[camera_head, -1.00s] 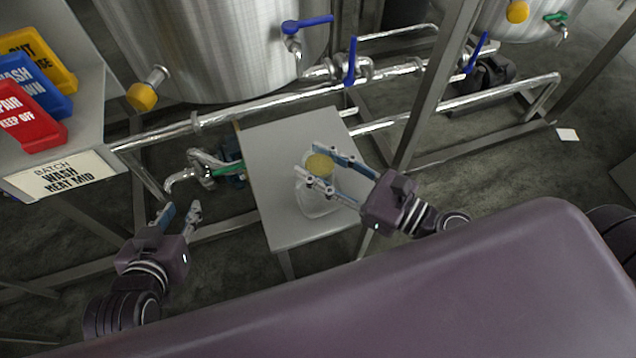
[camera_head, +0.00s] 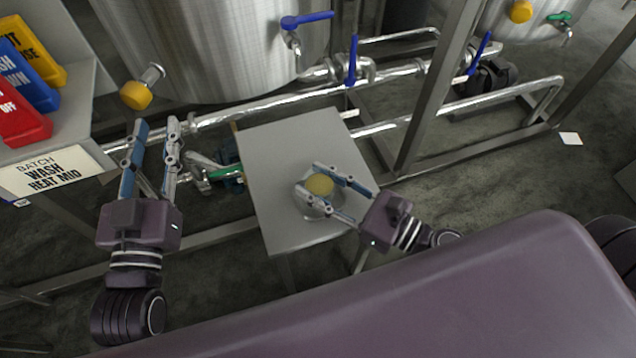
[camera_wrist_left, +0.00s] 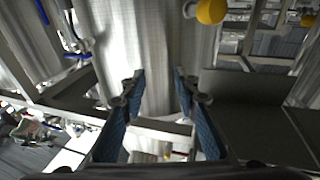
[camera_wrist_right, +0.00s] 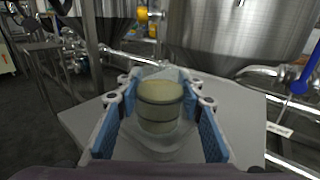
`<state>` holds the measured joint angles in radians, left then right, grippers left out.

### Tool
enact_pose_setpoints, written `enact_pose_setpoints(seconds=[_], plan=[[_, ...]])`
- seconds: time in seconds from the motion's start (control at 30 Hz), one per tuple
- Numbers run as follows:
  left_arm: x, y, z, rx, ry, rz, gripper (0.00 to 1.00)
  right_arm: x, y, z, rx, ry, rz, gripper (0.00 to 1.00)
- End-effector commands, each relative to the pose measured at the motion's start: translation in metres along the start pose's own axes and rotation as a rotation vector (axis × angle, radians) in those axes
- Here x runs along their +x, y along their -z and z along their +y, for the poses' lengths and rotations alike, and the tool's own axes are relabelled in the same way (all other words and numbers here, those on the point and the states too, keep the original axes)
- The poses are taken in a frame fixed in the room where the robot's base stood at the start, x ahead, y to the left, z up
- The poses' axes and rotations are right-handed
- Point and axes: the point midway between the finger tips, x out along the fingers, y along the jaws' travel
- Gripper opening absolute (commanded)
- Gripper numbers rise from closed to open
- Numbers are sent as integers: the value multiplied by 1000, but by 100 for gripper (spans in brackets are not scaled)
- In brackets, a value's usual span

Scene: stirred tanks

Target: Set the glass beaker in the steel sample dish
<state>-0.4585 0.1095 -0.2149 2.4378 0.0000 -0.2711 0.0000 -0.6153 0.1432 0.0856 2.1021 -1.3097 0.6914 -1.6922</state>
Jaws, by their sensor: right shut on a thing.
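The glass beaker (camera_head: 320,184) holds a yellowish content and stands upright between the fingers of my right gripper (camera_head: 308,180), which is shut on it. It also shows between the pads in the right wrist view (camera_wrist_right: 160,108). The steel sample dish (camera_head: 312,212) is on the small grey table, directly under the beaker and partly hidden by it and the fingers. The dish also shows below the beaker in the right wrist view (camera_wrist_right: 150,150). I cannot tell whether the beaker touches the dish floor. My left gripper (camera_head: 155,124) is open and empty, left of the table.
The grey table (camera_head: 278,150) is otherwise bare. Steel tanks (camera_head: 210,50) and pipes with blue-handled valves stand behind it. A shelf with a sign (camera_head: 55,173) and red, blue and yellow signs is at the left, near my left gripper.

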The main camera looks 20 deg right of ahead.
Motion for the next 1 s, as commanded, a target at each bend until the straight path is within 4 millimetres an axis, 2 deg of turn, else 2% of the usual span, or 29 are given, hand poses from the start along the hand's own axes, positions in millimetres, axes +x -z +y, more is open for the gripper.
enact_pose_setpoints(seconds=[0.73,0.77,0.9,1.0], plan=[[0,14,1,-1,-2,67,29,0,3,0,-1,-1,-1,3],[0,16,1,-1,-2,72,29,0,3,0,-1,-1,0,38],[0,16,1,-1,-3,73,29,0,3,0,-1,-1,0,53],[0,16,2,-2,-3,72,29,0,3,0,-1,-1,0,53]])
